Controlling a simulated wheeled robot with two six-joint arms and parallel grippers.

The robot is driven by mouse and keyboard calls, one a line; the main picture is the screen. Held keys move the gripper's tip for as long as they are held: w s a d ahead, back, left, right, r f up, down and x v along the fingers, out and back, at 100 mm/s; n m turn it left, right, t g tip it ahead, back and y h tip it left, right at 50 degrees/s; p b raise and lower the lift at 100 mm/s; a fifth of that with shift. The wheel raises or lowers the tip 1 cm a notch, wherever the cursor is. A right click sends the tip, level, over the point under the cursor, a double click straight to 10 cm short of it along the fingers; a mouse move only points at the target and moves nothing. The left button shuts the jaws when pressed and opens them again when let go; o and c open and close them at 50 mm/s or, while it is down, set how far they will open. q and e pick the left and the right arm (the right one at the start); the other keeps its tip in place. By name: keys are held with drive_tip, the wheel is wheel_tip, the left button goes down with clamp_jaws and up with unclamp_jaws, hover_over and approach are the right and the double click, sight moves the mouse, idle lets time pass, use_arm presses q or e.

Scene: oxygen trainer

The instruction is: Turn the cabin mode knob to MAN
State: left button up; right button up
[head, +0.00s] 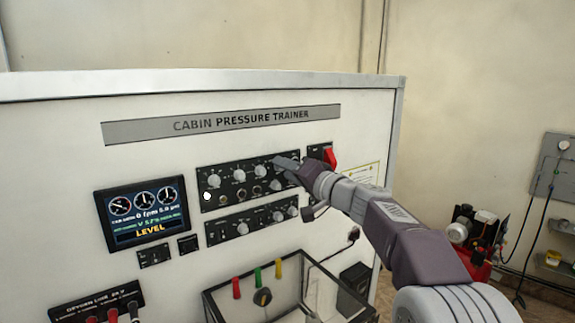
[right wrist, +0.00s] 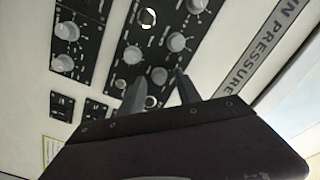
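The cabin pressure trainer's upper black knob panel (head: 209,184) carries several pale round knobs in two rows. Its labels are too small to read, so I cannot tell which knob is the cabin mode knob or where it points. My right gripper (head: 287,169) is at the right end of this panel and covers part of it. In the right wrist view its two fingers (right wrist: 160,78) stand apart, with a grey round knob (right wrist: 158,75) showing between their tips. I cannot tell whether they touch it. My left gripper is not in view.
A second knob panel (head: 230,230) sits just below. A display reading LEVEL (head: 147,212) is at the left, and a red switch cover (head: 330,157) is right of the upper panel. A clear-sided box (head: 225,307) with coloured posts juts out below. A red machine (head: 475,262) stands far right.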

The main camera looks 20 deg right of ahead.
drive_tip(key=shift+s, duration=0.1)
clamp_jaws()
drive_tip(key=shift+a+f+m+t+h+b, duration=0.15)
drive_tip(key=shift+m+b, duration=1.15)
drive_tip(key=shift+m, duration=3.85)
drive_tip(key=shift+d+r+m+t+h+b, duration=0.2)
drive_tip(key=shift+m+b, duration=1.1)
drive_tip(key=shift+m, duration=3.85)
